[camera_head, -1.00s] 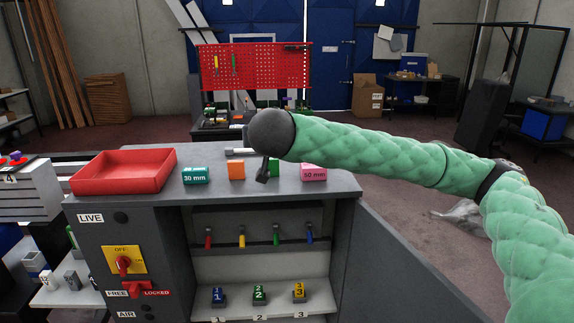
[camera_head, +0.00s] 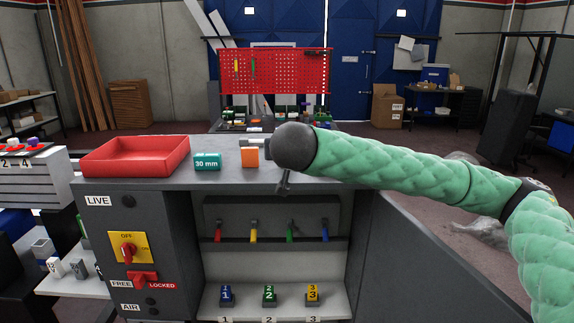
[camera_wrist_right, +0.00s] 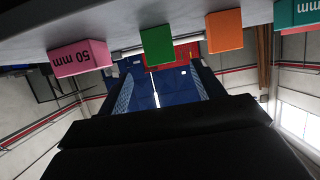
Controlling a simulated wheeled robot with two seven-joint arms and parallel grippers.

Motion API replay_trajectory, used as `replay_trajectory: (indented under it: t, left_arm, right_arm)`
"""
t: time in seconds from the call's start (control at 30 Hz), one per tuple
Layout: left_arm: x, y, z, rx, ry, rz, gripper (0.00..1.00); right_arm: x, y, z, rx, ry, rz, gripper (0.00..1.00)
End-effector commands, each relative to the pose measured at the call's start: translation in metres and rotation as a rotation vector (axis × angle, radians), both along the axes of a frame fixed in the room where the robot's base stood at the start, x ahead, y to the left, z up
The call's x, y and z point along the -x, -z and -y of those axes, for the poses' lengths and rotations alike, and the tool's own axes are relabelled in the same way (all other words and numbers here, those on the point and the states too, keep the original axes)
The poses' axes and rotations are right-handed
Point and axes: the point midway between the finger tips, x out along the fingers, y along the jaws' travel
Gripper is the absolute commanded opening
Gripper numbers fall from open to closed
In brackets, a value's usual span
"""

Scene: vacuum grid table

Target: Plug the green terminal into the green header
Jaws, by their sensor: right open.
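Four coloured plug-like pieces hang in a row in the cabinet's upper bay; the green one (camera_head: 291,231) is third from the left. Below, on the white shelf, stands a green block marked 2 (camera_head: 269,294), between a blue one and a yellow one. I cannot tell for sure which green piece is the terminal and which the header. My right gripper (camera_head: 272,165) is open and empty at the cabinet top's front edge, above the hanging row and apart from it. My wrist partly hides its fingers. My left gripper is out of view.
A red tray (camera_head: 135,167), a 30 mm block (camera_head: 207,161) and an orange block (camera_head: 250,157) stand on the cabinet top. A pink 50 mm block (camera_wrist_right: 80,57) and a green block (camera_wrist_right: 157,45) show in the wrist view. An open door panel (camera_head: 425,262) flanks the bay's right.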

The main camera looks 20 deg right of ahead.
Motion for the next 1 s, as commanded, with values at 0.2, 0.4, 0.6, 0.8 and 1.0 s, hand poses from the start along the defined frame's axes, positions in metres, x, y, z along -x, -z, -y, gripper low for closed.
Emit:
replay_trajectory:
  t: [0.2,0.4,0.6,0.8,1.0]
  left_arm:
    - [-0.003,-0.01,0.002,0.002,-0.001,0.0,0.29]
    - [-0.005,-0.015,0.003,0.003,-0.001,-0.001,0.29]
    - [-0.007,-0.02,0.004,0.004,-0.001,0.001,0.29]
    - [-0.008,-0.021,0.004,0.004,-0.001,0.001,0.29]
    - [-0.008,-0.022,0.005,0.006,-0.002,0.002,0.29]
  right_arm:
    - [-0.012,0.006,0.003,0.0,0.001,0.0,0.67]
    - [-0.028,0.013,0.007,0.0,0.001,0.0,0.67]
    - [-0.051,0.023,0.013,0.001,0.002,0.0,0.67]
    - [-0.068,0.03,0.017,0.0,0.001,0.0,0.67]
    - [-0.07,0.031,0.017,0.0,0.0,0.0,0.67]
